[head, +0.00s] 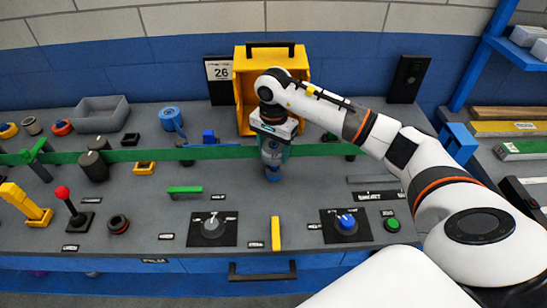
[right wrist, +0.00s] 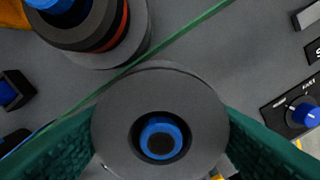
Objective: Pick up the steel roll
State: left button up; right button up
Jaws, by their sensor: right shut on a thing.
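The steel roll (right wrist: 115,128) is a grey disc in the right wrist view, with a dark hole and a blue ring in its middle. My right gripper (head: 272,165) is shut on it. Its green textured fingers press against the left and right sides of the roll. In the head view the gripper points down at the middle of the bench, in front of the yellow cabinet, and mostly hides the roll. I cannot tell whether the roll is clear of the surface below. My left gripper is in neither view.
A green strip (head: 225,153) runs across the bench. Beside the roll, a stacked blue, black and red piece (right wrist: 75,35) shows in the wrist view. The yellow cabinet (head: 240,95) stands behind. A grey dial (head: 211,228) and a blue knob (head: 347,222) are in front.

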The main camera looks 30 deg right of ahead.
notch_tip(320, 180, up, 14)
jog(key=b, duration=0.1)
dwell(1.8)
